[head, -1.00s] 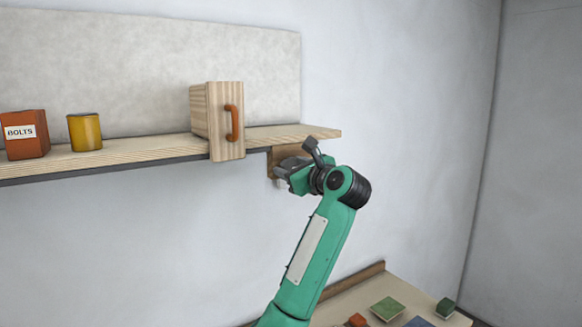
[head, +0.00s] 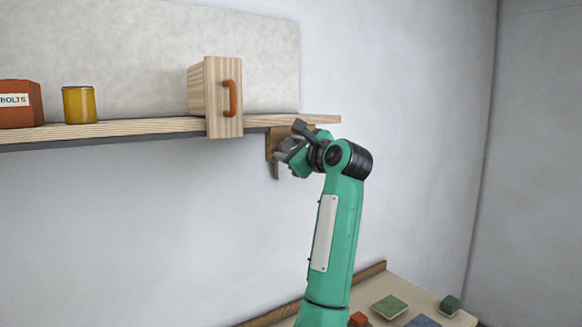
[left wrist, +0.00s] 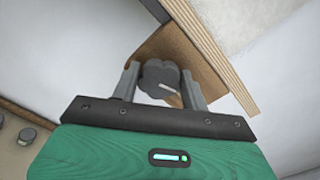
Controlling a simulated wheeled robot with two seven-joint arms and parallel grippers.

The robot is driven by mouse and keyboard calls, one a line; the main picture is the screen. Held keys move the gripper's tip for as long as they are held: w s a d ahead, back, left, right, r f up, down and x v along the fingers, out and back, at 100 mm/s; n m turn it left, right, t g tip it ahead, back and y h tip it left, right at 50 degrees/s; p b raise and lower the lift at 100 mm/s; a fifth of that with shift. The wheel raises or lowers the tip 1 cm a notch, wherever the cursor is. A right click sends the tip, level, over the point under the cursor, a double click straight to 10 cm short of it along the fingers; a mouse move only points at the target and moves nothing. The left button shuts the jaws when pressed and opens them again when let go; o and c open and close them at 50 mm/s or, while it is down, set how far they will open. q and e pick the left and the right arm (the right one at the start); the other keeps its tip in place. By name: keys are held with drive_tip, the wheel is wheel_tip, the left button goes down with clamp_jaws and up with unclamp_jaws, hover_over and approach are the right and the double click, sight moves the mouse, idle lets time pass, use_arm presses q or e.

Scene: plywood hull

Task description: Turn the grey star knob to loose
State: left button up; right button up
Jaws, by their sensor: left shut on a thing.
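The grey star knob (left wrist: 158,76) sits on a brown wooden block (left wrist: 182,50) under the shelf. It has a pale line on its face, and a small tan mark shows beside it. My left gripper (left wrist: 161,86) has one finger on either side of the knob and is shut on it. In the head view my left gripper (head: 284,158) is at the block below the shelf's right end, and its wrist and fingers mostly hide the knob. My right gripper is in neither view.
The wooden shelf (head: 150,127) runs just above my gripper. On it are a wooden box with an orange handle (head: 218,92), a yellow can (head: 79,104) and a red bolts box (head: 18,104). A bench (head: 365,290) with small blocks lies below right.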

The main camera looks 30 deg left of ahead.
use_arm(q)
drive_tip(key=n+b, duration=0.1)
drive_tip(key=b, duration=0.1)
drive_tip(key=n+b, duration=0.4)
drive_tip(key=shift+f, duration=0.3)
drive_tip(key=shift+n+b, duration=0.85)
drive_tip(key=shift+n, duration=0.25)
drive_tip(key=n+b, duration=0.2)
drive_tip(key=n, duration=0.1)
drive_tip(key=shift+n, duration=0.3)
drive_tip(key=shift+r+n+b, duration=0.1)
drive_tip(key=shift+n+b, duration=0.5)
drive_tip(key=shift+n, duration=1.2)
drive_tip(key=o, duration=0.6)
drive_tip(key=shift+a, duration=0.1)
